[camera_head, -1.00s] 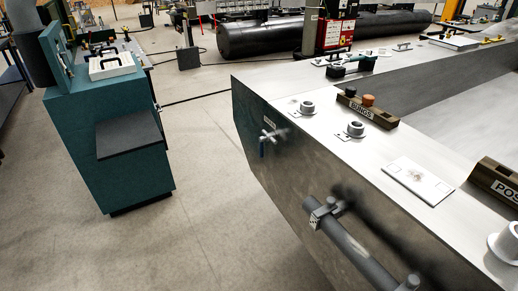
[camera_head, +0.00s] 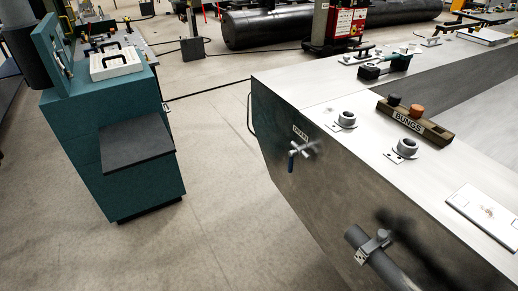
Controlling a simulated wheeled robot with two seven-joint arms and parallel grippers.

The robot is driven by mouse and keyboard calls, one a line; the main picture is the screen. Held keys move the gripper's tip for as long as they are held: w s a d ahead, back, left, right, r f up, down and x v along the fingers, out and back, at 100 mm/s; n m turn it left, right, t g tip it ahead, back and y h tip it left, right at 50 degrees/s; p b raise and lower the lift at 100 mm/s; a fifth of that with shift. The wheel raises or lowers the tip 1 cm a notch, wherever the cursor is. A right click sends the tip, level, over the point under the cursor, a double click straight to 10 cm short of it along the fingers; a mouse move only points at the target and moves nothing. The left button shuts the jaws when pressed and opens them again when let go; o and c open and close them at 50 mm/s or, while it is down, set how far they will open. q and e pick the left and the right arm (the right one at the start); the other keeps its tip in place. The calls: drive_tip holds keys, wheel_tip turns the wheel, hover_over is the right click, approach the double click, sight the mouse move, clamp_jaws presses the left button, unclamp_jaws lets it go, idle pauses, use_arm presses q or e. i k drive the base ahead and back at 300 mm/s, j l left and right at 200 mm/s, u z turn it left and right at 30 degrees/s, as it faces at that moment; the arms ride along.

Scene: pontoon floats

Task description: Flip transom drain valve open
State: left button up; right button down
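The drain valve (camera_head: 302,149) sticks out of the left-facing side of the metal pontoon hull (camera_head: 312,186), near its far corner. Neither of my grippers is in view, and nothing touches the valve.
A grey pipe in a clamp (camera_head: 375,246) projects from the hull nearer to me. A bungs rack (camera_head: 414,119) and flanged fittings (camera_head: 404,148) sit on the deck. A teal cabinet (camera_head: 115,140) with a dark shelf (camera_head: 137,146) stands left. Floor (camera_head: 228,165) between is clear.

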sight(291, 153)
drive_tip(key=i+j+u, duration=0.1)
drive_tip(key=i+j, duration=0.25)
drive_tip(key=i, duration=0.15)
drive_tip(key=i+j, duration=0.3)
drive_tip(key=i, duration=0.2)
drive_tip(key=j+u, duration=0.05)
